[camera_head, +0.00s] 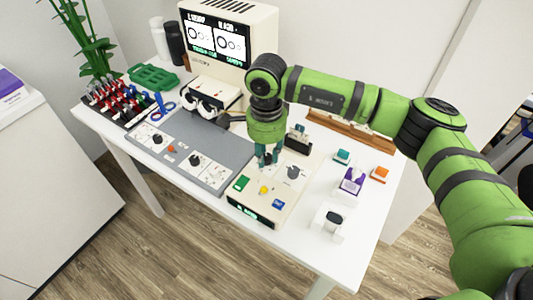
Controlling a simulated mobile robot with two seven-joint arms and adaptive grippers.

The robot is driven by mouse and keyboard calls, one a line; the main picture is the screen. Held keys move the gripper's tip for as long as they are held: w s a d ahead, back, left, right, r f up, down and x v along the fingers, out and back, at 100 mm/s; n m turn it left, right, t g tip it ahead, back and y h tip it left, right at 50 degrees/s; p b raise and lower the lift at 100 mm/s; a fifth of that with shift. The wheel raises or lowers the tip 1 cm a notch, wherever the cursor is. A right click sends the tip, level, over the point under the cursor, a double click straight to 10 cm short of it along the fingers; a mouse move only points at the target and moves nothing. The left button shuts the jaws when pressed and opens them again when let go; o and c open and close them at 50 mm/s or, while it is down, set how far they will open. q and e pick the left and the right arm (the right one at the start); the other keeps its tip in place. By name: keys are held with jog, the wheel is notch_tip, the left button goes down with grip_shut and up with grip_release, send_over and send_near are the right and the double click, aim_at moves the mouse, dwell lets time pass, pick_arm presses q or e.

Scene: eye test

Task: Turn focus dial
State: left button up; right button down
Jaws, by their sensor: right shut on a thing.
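My right gripper (267,158) points down over the beige control box (255,207) at the front middle of the table. It is shut on a small dark dial at the box's top, mostly hidden by the fingers. Another dark dial (293,172) shows to the right of the gripper on the box, apart from it. The box also carries a green button (241,183), a yellow button (263,190), a blue button (278,204) and a lit green display (246,212) on its front. Labels are too small to read. My left gripper is not in view.
A beige monitor (228,35) with a test picture stands at the back. A grey mat (190,137) with dial panels lies left of the box. A purple-and-white box (351,182), a teal block (342,156), an orange block (380,174) and a white holder (328,223) stand right.

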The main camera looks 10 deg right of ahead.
aim_at(267, 156)
jog(key=c, duration=1)
grip_release()
notch_tip(267, 156, up, 12)
jog(key=shift+r, duration=0.1)
